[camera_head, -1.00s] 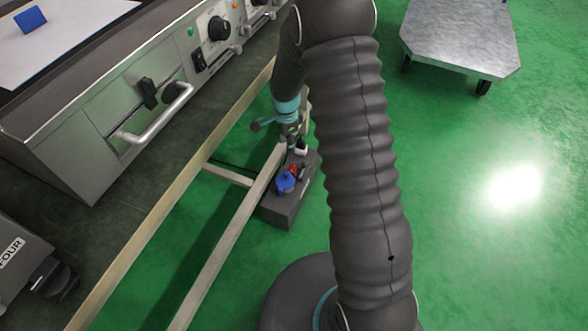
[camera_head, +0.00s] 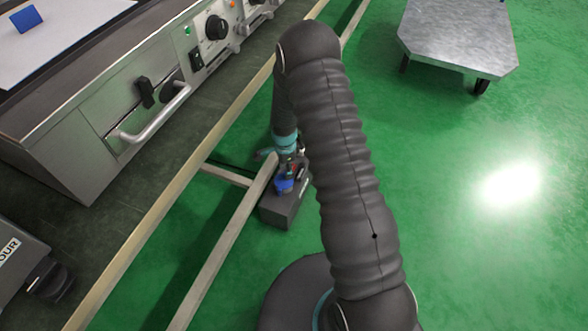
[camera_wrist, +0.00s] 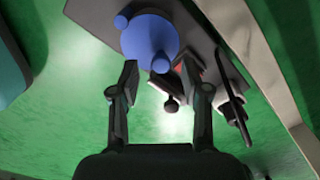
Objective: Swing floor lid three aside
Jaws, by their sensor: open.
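A dark grey box (camera_head: 285,211) stands on the green floor beside a pale rail. On its top are a round blue piece (camera_head: 284,185) and a small red part. In the wrist view the box (camera_wrist: 92,12) fills the upper middle, with the blue disc (camera_wrist: 150,40) and its small knobs on it. A dark, red-edged part (camera_wrist: 182,68) lies beside the disc. I cannot tell which piece is lid three. My gripper (camera_wrist: 160,84) is open, its fingertips over the box's edge near the blue disc, holding nothing. In the head view my gripper (camera_head: 286,157) is partly hidden at the box's far end.
Pale rails (camera_head: 222,250) run along the box's left side, close to my gripper. A steel appliance with a handle (camera_head: 160,115) stands on the dark counter at left. A metal trolley (camera_head: 458,35) stands at the upper right. The green floor at right is clear.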

